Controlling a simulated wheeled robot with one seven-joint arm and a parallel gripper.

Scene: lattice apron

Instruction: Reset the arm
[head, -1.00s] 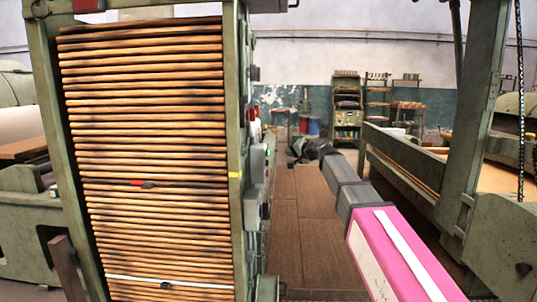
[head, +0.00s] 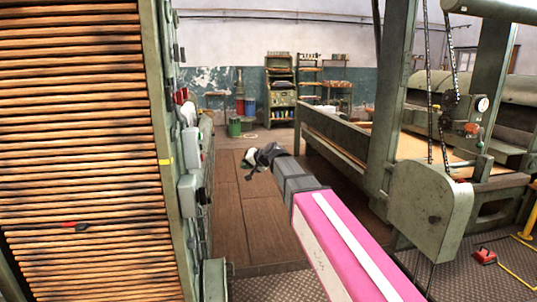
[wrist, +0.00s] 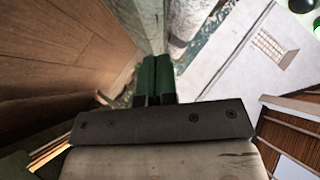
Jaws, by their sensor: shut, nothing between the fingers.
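My arm, with a pink and white link, reaches forward from the lower right of the head view. My gripper (head: 256,158) is at its far end, dark and small, out over the wooden floor. In the wrist view my gripper (wrist: 154,80) shows two dark green fingers side by side, pressed together. Nothing is held between them.
A tall green frame with stacked wooden slats (head: 80,120) stands close on the left, with grey boxes (head: 190,195) on its side. A green machine (head: 432,205) with chains stands on the right. Wooden floor (head: 250,225) lies open between.

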